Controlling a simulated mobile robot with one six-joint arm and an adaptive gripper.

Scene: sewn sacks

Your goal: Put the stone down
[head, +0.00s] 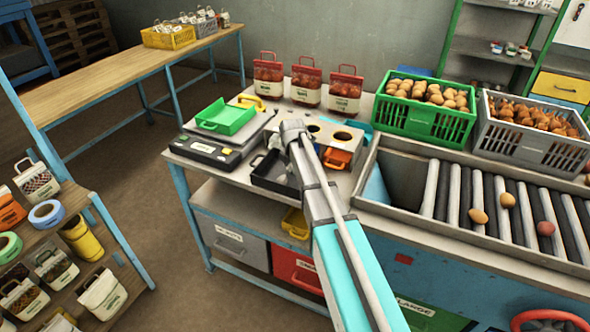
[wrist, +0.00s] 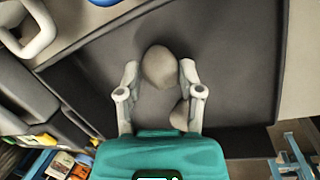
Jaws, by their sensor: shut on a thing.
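In the wrist view my gripper (wrist: 160,75) is shut on a grey-brown stone (wrist: 159,64), with one pale finger on each side of it. The held stone is over a dark tray (wrist: 232,65); whether it touches the tray floor I cannot tell. A second stone (wrist: 180,116) shows partly behind the right finger. In the head view the dark tray (head: 264,181) is on the workbench, partly covered by my arm. The held stone is hidden in that view.
Left of the tray are a scale (head: 204,151) and a green tray (head: 225,117). A plate with round holes and an orange bin (head: 337,158) stands to the right. Three red-topped sacks (head: 306,84) are behind. Rollers (head: 480,205) and vegetable crates (head: 424,116) are farther right.

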